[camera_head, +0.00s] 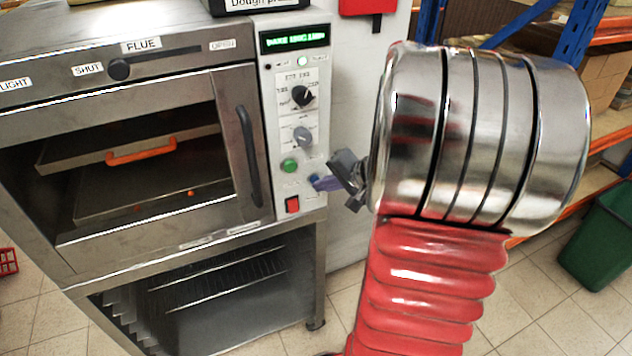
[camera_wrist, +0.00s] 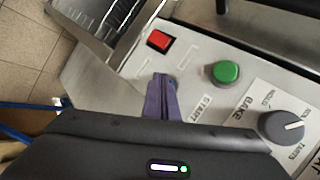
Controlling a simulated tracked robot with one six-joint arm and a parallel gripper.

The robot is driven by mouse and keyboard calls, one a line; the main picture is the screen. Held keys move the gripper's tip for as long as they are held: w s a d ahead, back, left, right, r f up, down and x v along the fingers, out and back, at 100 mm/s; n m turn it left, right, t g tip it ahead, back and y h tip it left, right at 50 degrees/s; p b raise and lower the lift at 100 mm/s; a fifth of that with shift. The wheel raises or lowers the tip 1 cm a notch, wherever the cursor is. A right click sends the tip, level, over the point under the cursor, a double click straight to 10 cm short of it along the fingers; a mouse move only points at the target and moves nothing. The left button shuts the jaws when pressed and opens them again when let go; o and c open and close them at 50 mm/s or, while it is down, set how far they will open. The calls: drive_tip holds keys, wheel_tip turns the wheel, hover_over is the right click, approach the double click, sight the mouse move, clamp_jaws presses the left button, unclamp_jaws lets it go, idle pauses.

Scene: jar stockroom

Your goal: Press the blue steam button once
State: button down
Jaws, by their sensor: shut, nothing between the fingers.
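The blue steam button (camera_head: 313,178) is on the oven's control panel, below and right of the green button (camera_head: 289,165). My gripper (camera_head: 319,184) is shut and empty, its purple fingertips at the blue button, mostly covering it. In the wrist view my gripper (camera_wrist: 162,78) points at the panel between the red switch and the green button. Only a sliver of the blue button (camera_wrist: 173,82) shows beside the fingertips there. I cannot tell whether the tips touch it or push it in.
A red switch (camera_head: 292,205) sits below the blue button. Above are a grey knob (camera_head: 302,136), a black knob (camera_head: 302,96) and a lit green display (camera_head: 294,39). The oven door handle (camera_head: 248,156) is left of the panel. A green bin (camera_head: 603,240) stands at right.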

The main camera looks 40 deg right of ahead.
drive_tip(key=shift+w, duration=0.15)
idle(0.6)
drive_tip(key=shift+s+a, duration=0.2)
drive_tip(key=shift+s, duration=0.7)
drive_tip(key=s, duration=0.2)
drive_tip(key=s+a, duration=0.1)
drive_tip(key=s, duration=0.1)
drive_tip(key=shift+s+a, duration=0.2)
drive_tip(key=shift+s, duration=0.2)
idle(0.7)
